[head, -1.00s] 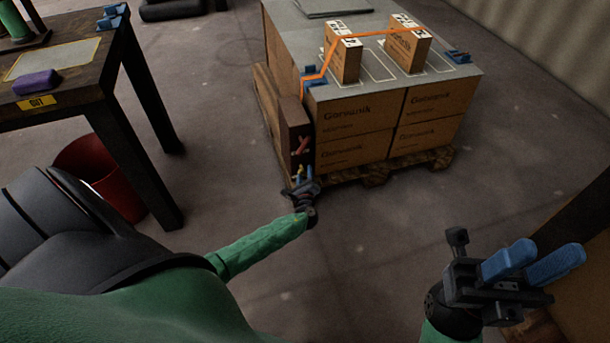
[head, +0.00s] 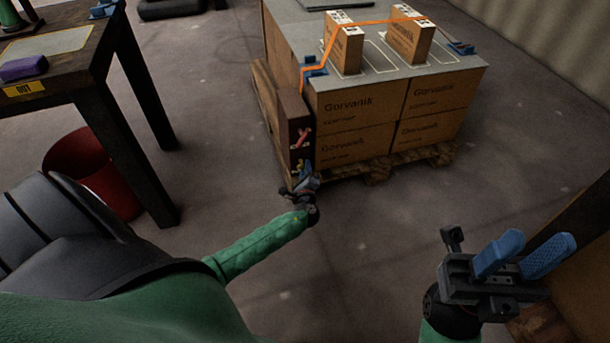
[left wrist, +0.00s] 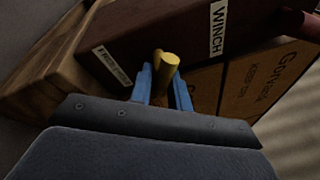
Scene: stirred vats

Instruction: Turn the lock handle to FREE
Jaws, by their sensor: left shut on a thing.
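The yellow lock handle (left wrist: 170,64) sticks out from a dark brown box (left wrist: 150,35) in the left wrist view. My left gripper (left wrist: 163,88) has its blue fingers on both sides of the handle and is shut on it. In the head view my left gripper (head: 305,180) is at the low front end of the box (head: 296,120), and the yellow handle there is tiny and mostly hidden. My right gripper (head: 535,245) is open and empty, at the lower right.
A red winch handle (head: 301,138) sits above the yellow one, near a WINCH label (left wrist: 218,27). Cartons (head: 362,105) stand on a pallet (head: 378,172) beside the box. A table (head: 90,75) and red bin (head: 88,172) are left. The floor between is clear.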

